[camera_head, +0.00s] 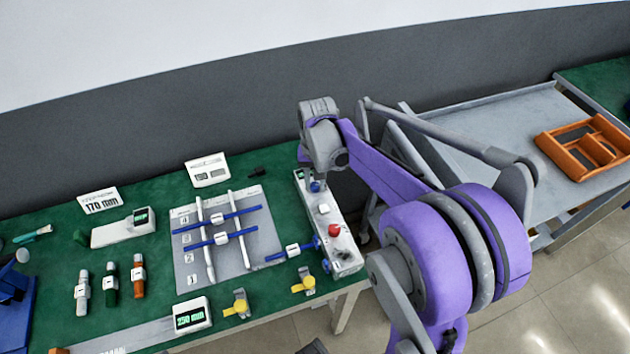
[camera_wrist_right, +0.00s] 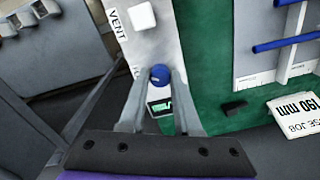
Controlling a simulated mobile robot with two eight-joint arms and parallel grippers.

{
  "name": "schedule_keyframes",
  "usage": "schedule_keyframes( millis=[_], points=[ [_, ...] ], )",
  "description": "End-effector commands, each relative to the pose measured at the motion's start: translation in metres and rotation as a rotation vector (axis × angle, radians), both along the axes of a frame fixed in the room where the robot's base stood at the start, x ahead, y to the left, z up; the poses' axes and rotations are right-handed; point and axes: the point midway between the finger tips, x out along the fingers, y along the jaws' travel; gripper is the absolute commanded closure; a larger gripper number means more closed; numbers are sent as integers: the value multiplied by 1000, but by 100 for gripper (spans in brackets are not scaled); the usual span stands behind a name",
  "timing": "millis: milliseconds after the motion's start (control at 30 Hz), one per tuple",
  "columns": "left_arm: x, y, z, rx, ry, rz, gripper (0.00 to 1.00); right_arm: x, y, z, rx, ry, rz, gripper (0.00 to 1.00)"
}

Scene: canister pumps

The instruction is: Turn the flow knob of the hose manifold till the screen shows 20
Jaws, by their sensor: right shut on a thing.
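The hose manifold (camera_head: 344,240) is a long white box at the right end of the green bench, with a red knob (camera_head: 334,230) and a white square knob (camera_head: 323,209). Its blue flow knob (camera_wrist_right: 160,74) sits near the far end, between VENT lettering and a small screen. The screen (camera_wrist_right: 160,107) has green digits, partly hidden and too small to read. My right gripper (camera_wrist_right: 158,78) reaches down from above, fingers on either side of the blue knob, shut on it. In the head view the knob (camera_head: 316,187) shows just below the gripper. My left gripper is not in view.
A grey board (camera_head: 228,263) with white and blue tubes lies left of the manifold. Yellow-handled valves (camera_head: 238,305) and a display box (camera_head: 192,315) stand along the front. A grey cart (camera_head: 520,125) with an orange tray (camera_head: 560,150) is at right. A dark wall rises behind the bench.

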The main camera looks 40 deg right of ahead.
Motion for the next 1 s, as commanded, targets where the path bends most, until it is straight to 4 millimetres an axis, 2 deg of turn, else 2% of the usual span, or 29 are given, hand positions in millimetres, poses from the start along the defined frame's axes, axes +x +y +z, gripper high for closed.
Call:
schedule_keyframes(
  millis=[133,167,300,333,667,767,1000],
  points=[
    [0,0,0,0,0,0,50,0,0,0,-1,-1,0,100],
    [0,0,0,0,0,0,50,0,0,0,-1,-1,1,66],
    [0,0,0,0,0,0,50,0,0,0,-1,-1,1,41],
    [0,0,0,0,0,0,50,0,0,0,-1,-1,1,38],
    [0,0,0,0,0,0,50,0,0,3,-1,-1,2,38],
    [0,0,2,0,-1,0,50,0,0,14,-1,-1,1,38],
    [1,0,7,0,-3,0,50,0,-1,63,-1,-1,2,38]
  ],
)
